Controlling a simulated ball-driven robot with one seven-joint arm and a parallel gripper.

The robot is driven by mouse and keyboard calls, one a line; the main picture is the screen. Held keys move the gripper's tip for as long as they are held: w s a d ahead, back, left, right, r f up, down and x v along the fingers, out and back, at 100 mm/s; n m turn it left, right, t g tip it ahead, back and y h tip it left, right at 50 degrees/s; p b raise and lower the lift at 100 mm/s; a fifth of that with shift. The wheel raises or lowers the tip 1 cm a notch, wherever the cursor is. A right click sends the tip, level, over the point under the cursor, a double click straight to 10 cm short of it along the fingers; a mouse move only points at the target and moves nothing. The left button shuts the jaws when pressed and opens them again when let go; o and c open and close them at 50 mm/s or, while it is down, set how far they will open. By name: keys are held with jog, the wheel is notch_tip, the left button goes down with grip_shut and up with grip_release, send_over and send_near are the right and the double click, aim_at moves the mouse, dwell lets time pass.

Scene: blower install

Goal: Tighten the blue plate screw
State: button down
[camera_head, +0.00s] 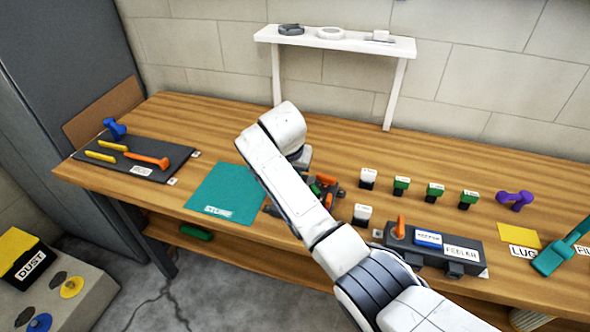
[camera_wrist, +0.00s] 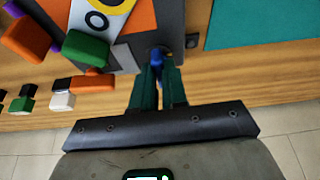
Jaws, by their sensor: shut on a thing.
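In the wrist view my gripper (camera_wrist: 157,72) points at a grey fixture (camera_wrist: 172,22), its two dark green fingers close together. A small blue piece, which looks like the blue plate screw (camera_wrist: 158,54), shows between and just past the fingertips. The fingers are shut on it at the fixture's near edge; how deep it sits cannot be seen. In the head view my white arm covers the gripper and the screw. Only part of the fixture, with orange and dark parts (camera_head: 325,187), shows beside the arm.
A teal mat (camera_head: 222,195) lies left of the arm. A dark tool mat (camera_head: 135,160) is farther left. Several small green and white blocks (camera_head: 401,187) stand to the right, near a grey feeler holder (camera_head: 440,250). A white shelf (camera_head: 335,42) stands at the back.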

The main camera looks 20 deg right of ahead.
jog(key=shift+w+m, duration=0.1)
jog(key=shift+m, duration=0.2)
jog(key=shift+r, duration=0.1)
jog(key=c, duration=1.2)
grip_release()
jog(key=shift+o, duration=0.2)
jog(key=b+v, duration=0.1)
jog(key=v, duration=0.9)
jog(key=shift+a+r, duration=0.25)
jog(key=shift+r, duration=0.05)
jog(key=shift+f, duration=0.1)
